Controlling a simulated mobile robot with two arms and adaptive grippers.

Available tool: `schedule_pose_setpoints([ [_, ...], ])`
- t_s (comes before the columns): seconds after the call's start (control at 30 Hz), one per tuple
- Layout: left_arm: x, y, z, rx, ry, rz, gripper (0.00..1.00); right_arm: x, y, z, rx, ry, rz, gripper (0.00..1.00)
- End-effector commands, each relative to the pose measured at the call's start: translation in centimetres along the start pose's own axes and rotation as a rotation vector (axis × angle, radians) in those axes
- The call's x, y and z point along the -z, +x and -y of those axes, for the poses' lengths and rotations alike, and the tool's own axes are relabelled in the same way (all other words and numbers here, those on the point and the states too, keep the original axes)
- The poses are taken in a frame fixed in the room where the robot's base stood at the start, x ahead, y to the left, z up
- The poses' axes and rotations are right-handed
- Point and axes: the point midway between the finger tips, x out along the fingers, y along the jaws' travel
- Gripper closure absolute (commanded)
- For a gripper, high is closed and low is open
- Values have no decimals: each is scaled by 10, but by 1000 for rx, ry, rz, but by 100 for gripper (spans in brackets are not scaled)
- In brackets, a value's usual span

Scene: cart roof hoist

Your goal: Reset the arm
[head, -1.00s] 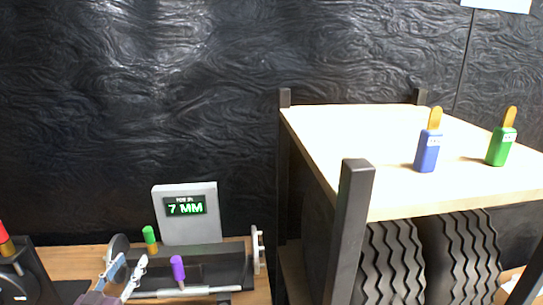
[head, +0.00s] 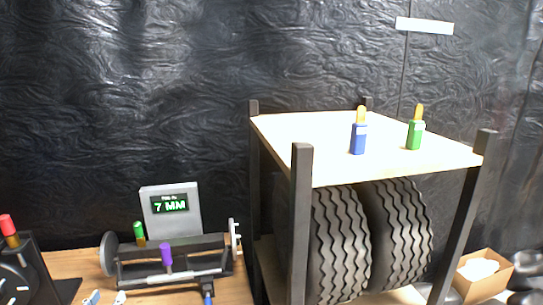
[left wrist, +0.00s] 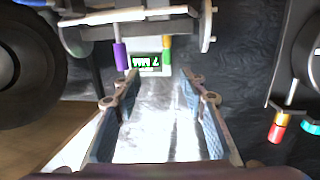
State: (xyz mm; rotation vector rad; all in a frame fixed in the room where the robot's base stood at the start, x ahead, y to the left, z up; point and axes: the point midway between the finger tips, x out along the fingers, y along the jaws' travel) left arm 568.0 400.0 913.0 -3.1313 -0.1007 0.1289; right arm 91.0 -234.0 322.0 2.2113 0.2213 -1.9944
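My left gripper (head: 106,298) shows only its fingertips at the bottom left edge of the head view. In the left wrist view my left gripper (left wrist: 158,85) has its fingers wide apart with nothing between them. A machine with a grey display (head: 171,212) reading 7 MM stands just beyond the fingertips on the wooden bench. It carries a purple handle (head: 166,254) and a green handle (head: 139,232). The purple handle (left wrist: 120,54) and the green handle (left wrist: 167,48) also show in the wrist view, apart from the fingers. My right gripper is not in view.
A black-framed rack with a pale wooden top (head: 300,130) holds a blue bottle (head: 358,138) and a green bottle (head: 414,135). Large tires (head: 338,245) sit below. A cardboard box (head: 482,288) is at lower right. A red-handled black device (head: 30,270) stands at left.

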Motion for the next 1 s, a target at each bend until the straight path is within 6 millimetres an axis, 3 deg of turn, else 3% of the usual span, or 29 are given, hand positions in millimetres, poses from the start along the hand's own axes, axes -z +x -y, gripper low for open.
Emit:
schedule_pose_setpoints([
  [0.27, -50, -22, -40, -34, 24, 185, 61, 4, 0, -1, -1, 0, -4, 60],
  [0.47, -97, -56, -79, -66, 53, 381, 61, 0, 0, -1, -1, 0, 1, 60],
  [0.57, -126, -89, -105, -90, 76, 522, 61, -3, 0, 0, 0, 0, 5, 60],
  [0.7, -160, -148, -138, -122, 113, 738, 61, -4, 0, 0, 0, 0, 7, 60],
  [1.0, -184, -243, -169, -160, 157, 1034, 61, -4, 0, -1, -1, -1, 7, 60],
])
